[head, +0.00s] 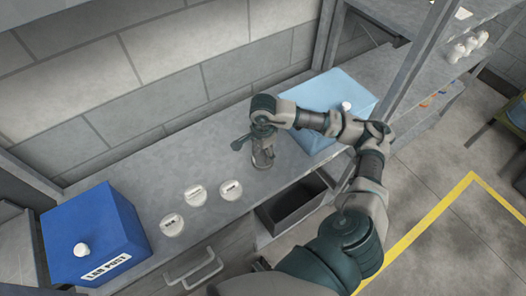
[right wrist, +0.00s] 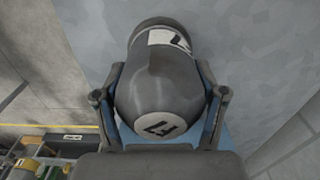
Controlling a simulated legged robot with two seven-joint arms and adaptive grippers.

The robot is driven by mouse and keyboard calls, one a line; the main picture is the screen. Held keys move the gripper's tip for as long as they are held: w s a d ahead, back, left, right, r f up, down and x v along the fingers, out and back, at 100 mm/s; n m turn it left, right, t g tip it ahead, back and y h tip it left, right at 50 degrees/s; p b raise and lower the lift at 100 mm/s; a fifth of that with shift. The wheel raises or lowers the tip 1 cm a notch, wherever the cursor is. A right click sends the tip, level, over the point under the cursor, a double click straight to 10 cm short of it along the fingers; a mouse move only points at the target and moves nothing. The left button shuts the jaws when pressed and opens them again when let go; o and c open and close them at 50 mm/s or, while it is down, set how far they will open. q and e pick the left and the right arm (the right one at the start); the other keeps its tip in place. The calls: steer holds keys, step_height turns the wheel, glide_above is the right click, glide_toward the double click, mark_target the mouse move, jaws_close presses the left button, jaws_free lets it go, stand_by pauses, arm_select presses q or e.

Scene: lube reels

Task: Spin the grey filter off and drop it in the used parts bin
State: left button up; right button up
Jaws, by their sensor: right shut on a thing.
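My right gripper (head: 262,148) is above the grey workbench top, left of the light blue box, and points down. In the right wrist view its two fingers (right wrist: 160,115) are shut on the sides of the grey filter (right wrist: 165,85), a dark rounded cylinder with a white label and a pale round mark on its near end. In the head view the hand largely hides what it holds. A dark open-topped bin (head: 313,190) sits at the bench's front edge, below and right of the gripper; no label shows on it. My left gripper is out of view.
Several white round caps (head: 196,195) lie on the bench left of the gripper. A blue box (head: 95,235) labelled "LAB POST" is at the left end. A light blue box (head: 330,95) stands behind my forearm. A metal post and shelf (head: 440,60) are at the right.

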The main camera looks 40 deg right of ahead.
steer(key=n+b, duration=0.2)
steer(key=n, duration=0.1)
steer(key=shift+f, duration=0.4)
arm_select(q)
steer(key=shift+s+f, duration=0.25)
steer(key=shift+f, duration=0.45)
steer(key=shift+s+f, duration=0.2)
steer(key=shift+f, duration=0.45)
arm_select(e)
steer(key=shift+a+r+n, duration=0.1)
steer(key=shift+r+n, duration=0.05)
steer(key=shift+n, duration=0.85)
steer(key=n+b, duration=0.2)
steer(key=shift+f+n, duration=0.25)
steer(key=shift+n, duration=0.15)
steer(key=shift+n+b, duration=0.55)
steer(key=shift+n, duration=0.35)
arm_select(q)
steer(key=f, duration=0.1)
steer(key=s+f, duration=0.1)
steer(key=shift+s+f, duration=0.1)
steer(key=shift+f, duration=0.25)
arm_select(e)
steer(key=shift+r+n, duration=0.15)
steer(key=shift+n, duration=0.15)
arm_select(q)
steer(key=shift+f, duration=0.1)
